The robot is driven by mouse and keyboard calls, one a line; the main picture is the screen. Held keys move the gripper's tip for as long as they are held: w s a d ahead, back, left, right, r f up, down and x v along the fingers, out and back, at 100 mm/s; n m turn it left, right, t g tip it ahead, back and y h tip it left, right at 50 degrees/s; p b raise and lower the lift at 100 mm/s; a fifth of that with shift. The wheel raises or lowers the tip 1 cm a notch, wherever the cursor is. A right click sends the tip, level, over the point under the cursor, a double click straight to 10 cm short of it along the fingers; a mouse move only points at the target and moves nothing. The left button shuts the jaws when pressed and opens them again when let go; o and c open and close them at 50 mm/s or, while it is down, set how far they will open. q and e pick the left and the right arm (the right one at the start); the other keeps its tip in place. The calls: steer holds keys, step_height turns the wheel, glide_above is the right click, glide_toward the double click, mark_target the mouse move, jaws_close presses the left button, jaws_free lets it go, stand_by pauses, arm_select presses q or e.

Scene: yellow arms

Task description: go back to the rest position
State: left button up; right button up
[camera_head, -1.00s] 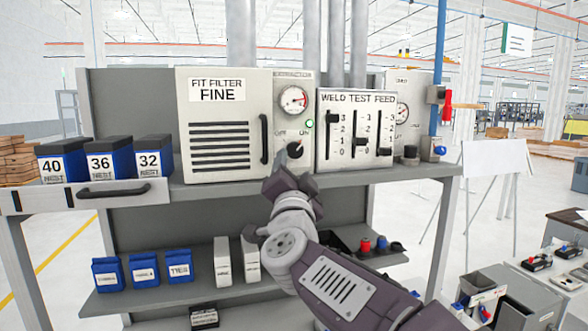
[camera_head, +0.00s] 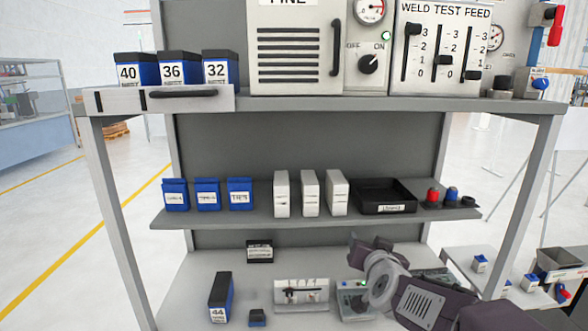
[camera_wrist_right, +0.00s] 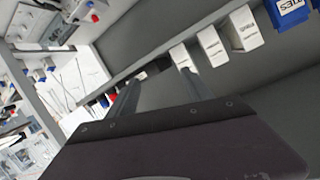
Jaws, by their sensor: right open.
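My right gripper (camera_head: 368,250) comes in from the lower right in the head view, in front of the shelf unit and below its middle shelf (camera_head: 340,215). In the right wrist view the two fingers (camera_wrist_right: 160,88) stand apart with nothing between them. The extractor panel (camera_head: 290,85) is on the top shelf, cut by the upper frame edge. Its black knob (camera_head: 368,64) is pointed towards ON, and a green light (camera_head: 386,35) is lit above it. My gripper is well below the knob and apart from it. My left gripper is out of view.
White boxes (camera_head: 309,193), blue packs (camera_head: 207,194) and a black tray (camera_head: 385,196) stand on the middle shelf. Small devices (camera_head: 301,291) and a blue box (camera_head: 220,297) are on the lowest surface. A side table (camera_head: 470,262) is at right. Floor at left is clear.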

steer(key=s+a+f+n+g+y+b, duration=0.15)
steer(key=s+f, duration=0.25)
steer(key=f, duration=0.4)
steer(key=s+f+n+g, duration=0.1)
steer(key=s+f+g, duration=0.2)
steer(key=f, duration=0.4)
steer(key=s+f+n+g, duration=0.1)
steer(key=s+f+g, duration=0.3)
steer(key=s, duration=0.5)
steer(key=s+f+n+g, duration=0.1)
steer(key=s+f+g, duration=0.3)
steer(key=s+f, duration=0.4)
steer(key=shift+s+d+f+g, duration=0.25)
steer(key=shift+s+g, duration=0.1)
steer(key=shift+s, duration=0.9)
